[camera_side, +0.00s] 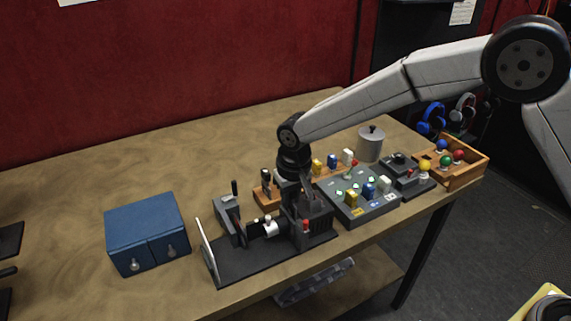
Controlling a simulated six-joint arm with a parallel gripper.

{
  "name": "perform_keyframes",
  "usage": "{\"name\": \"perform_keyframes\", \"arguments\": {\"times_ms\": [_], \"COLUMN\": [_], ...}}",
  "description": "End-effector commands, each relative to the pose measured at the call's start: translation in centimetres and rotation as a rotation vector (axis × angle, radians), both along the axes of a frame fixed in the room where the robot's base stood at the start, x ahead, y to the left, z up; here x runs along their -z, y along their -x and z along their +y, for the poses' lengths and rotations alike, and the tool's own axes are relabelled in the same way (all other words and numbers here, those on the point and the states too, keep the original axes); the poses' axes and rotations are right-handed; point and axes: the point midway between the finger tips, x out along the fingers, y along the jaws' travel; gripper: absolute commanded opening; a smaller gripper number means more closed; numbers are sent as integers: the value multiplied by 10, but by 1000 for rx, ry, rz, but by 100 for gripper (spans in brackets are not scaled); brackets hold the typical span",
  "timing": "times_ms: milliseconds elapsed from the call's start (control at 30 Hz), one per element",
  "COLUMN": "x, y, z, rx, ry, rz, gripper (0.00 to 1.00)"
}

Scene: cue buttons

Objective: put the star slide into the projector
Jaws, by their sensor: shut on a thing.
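The projector (318,228) is a dark box with a lens at its left side and a small red knob on its front. It stands on a dark base plate with a white upright screen (207,251) at the left end. My gripper (308,197) points down right over the projector, its fingers close to the box's top. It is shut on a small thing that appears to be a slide. The dark fingers and the projector hide most of it, so I cannot make out a star or whether it is in the slot.
A grey panel (345,211) with coloured blocks and buttons stands right of the projector. Beyond are a grey pot (370,144), a dark joystick box (405,179) and a wooden tray (473,172) of coloured balls. A blue cabinet (147,230) stands left. The table's back left is clear.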

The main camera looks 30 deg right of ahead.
Motion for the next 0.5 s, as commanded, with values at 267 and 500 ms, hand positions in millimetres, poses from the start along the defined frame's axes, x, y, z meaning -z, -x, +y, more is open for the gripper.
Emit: {"name": "perform_keyframes", "arguments": {"times_ms": [267, 500], "x": [5, 8], "y": [0, 0], "z": [0, 0], "rx": [0, 0], "ry": [0, 0], "rz": [0, -1], "gripper": [0, 0]}}
